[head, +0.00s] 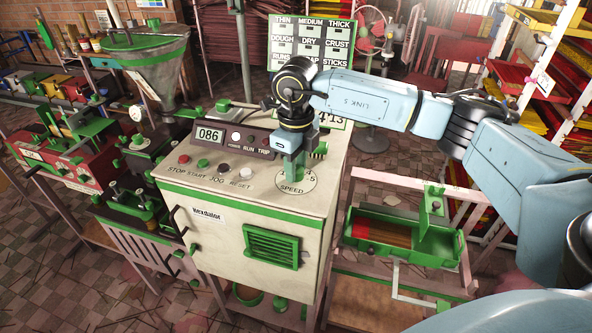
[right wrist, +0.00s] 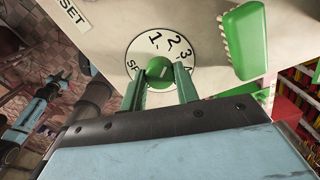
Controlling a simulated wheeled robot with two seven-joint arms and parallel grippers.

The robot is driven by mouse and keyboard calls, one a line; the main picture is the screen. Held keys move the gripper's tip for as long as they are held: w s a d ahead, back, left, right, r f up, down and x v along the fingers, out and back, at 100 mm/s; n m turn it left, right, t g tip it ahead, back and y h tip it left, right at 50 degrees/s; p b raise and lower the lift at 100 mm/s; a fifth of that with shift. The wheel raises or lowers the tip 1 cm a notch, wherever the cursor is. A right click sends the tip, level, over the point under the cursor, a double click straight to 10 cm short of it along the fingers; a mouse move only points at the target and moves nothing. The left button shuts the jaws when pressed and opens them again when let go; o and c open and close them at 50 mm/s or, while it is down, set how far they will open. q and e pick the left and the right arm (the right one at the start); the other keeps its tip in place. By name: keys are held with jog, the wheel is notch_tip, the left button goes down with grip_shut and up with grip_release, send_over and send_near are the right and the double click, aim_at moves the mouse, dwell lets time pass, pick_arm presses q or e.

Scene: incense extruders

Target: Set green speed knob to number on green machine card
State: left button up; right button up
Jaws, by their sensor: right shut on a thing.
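The green speed knob (right wrist: 159,68) sits at the centre of a white round dial (right wrist: 142,45) marked 1, 2, 3 and a partly hidden 4. My right gripper (right wrist: 161,80) points down at the panel with its two green fingers on either side of the knob, shut on it. A pale mark shows on the knob's face, but its exact setting is hard to read. In the head view the right gripper (head: 293,165) covers the knob above the SPEED dial (head: 297,184). The green-edged card (head: 335,122) behind my arm is partly hidden; its visible digits look like 13. My left gripper is out of view.
The cream machine (head: 225,225) has a display (head: 210,135) reading 086 and several buttons. A green block (right wrist: 246,42) stands close to the dial. A board of labelled cards (head: 310,42) stands behind. A green tray (head: 400,235) sits at right.

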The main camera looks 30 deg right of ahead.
jog(key=n+b, duration=0.2)
jog(key=n, duration=0.3)
jog(key=shift+n+b, duration=0.3)
jog(key=shift+n, duration=0.1)
jog(key=shift+r, duration=0.1)
dwell(0.3)
jog(key=o, duration=1)
notch_tip(320, 180, up, 13)
jog(key=shift+r, duration=0.15)
